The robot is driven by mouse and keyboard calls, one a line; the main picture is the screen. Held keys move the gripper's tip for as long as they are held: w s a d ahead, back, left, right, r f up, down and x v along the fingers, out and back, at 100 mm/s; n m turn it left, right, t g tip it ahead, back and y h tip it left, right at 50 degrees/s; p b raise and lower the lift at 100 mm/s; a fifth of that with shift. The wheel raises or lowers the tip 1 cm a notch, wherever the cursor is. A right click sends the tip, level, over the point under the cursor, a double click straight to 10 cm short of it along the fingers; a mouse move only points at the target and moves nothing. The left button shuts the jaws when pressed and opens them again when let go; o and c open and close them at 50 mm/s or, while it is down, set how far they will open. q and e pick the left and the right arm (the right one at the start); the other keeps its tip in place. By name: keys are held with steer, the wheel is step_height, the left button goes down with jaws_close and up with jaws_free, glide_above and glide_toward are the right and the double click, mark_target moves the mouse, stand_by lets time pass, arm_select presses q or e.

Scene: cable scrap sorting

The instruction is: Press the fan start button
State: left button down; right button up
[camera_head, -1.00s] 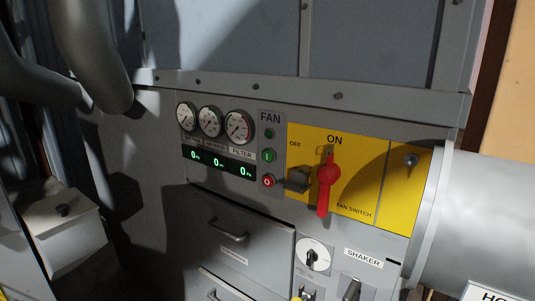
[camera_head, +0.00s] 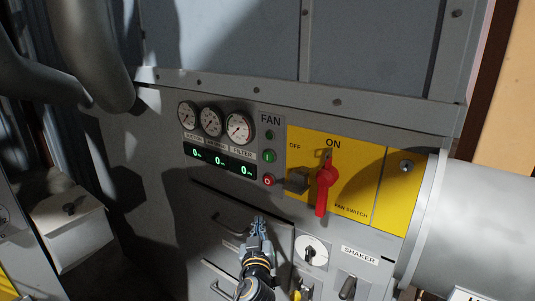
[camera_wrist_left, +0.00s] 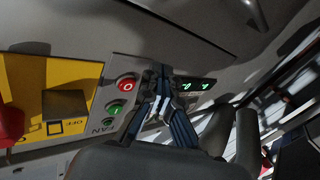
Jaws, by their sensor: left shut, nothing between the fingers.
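The green fan start button (camera_head: 268,156), marked "I", sits on the panel strip under the word FAN. It also shows in the left wrist view (camera_wrist_left: 116,110). The red stop button (camera_head: 268,180) is just below it, and a dark green lamp (camera_head: 269,135) is above it. My left gripper (camera_head: 258,222) is shut and empty. In the head view it appears below the buttons, over the drawer front. In the left wrist view its fingertips (camera_wrist_left: 160,72) point at the panel beside the red button. The gap to the panel is hard to judge. My right gripper is not in view.
A red fan switch handle (camera_head: 324,190) on a yellow plate (camera_head: 365,185) juts out right of the buttons, with a dark block (camera_head: 296,181) beside it. Gauges (camera_head: 211,122) and green displays (camera_head: 219,163) are left.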

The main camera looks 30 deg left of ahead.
mark_target(269, 157)
arm_select(q)
steer(key=s+a+r+n+y, duration=0.1)
steer(key=s+r+n+y, duration=0.1)
steer(key=r, duration=0.6)
steer(key=s+a+r+n+y, duration=0.1)
steer(key=s+r+n+y, duration=0.1)
steer(key=r, duration=0.5)
steer(key=shift+s+a+r+n+t+y+p, duration=0.3)
steer(key=shift+r+n+p, duration=0.1)
steer(key=shift+n, duration=0.1)
steer(key=shift+w, duration=0.1)
steer(key=w, duration=0.3)
steer(key=w+b, duration=0.1)
steer(key=w, duration=0.4)
steer(key=shift+w+d+b, duration=0.35)
steer(key=shift+w, duration=0.05)
